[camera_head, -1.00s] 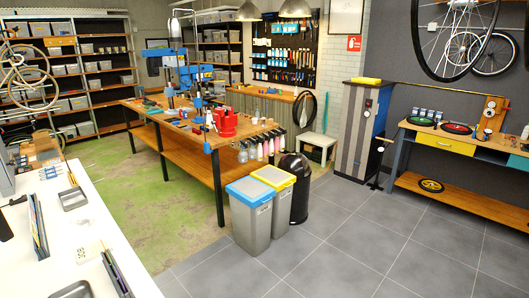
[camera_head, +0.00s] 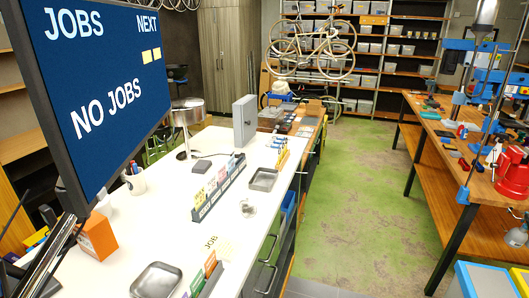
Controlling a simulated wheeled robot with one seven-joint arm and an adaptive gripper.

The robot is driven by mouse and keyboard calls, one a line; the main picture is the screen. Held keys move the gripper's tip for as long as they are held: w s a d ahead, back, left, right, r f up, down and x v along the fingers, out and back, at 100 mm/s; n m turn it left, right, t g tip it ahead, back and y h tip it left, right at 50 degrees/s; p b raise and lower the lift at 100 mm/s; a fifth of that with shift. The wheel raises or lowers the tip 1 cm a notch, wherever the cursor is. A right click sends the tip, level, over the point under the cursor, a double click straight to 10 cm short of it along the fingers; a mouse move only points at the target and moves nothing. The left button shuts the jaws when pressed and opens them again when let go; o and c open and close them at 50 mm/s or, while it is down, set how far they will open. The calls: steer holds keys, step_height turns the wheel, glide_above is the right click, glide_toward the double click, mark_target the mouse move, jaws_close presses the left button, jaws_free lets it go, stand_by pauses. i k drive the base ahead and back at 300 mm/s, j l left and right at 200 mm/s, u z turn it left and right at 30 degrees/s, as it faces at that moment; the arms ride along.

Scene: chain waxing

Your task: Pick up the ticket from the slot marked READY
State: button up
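A dark ticket rack (camera_head: 222,188) with coloured cards standing in its slots lies along the white counter, with lettering on its front too small to read. A second row of coloured cards (camera_head: 204,276) stands nearer, cut off by the bottom edge, beside the word JOB on the counter. I cannot tell which slot is marked READY. Yellow cards (camera_head: 282,155) stand farther back near the counter's edge. My gripper is not in view.
A large screen (camera_head: 95,80) reading JOBS, NEXT and NO JOBS covers the upper left. The white counter (camera_head: 130,235) also holds metal trays (camera_head: 157,279), a lamp (camera_head: 188,115) and an orange box (camera_head: 97,237). Green floor (camera_head: 345,200) is free between the counter and the wooden workbench (camera_head: 440,150).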

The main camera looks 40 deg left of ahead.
mark_target(230, 162)
steer(key=i+j+u, duration=0.1)
steer(key=i+u, duration=0.2)
steer(key=i, duration=0.2)
steer(key=i+u, duration=0.35)
steer(key=i, duration=0.15)
steer(key=i+l+u, duration=0.15)
steer(key=i+u, duration=0.15)
steer(key=i, duration=0.25)
steer(key=i+l+u, duration=0.45)
steer(key=i+u, duration=0.3)
steer(key=i+l+u, duration=0.2)
steer(key=u, duration=0.2)
steer(key=i+l+u, duration=0.6)
steer(key=u, duration=0.2)
steer(key=i+l+u, duration=0.2)
steer(key=l+u, duration=0.2)
steer(key=l, duration=0.15)
steer(key=i+l+u, duration=0.25)
steer(key=i+l, duration=0.1)
steer(key=l, duration=0.1)
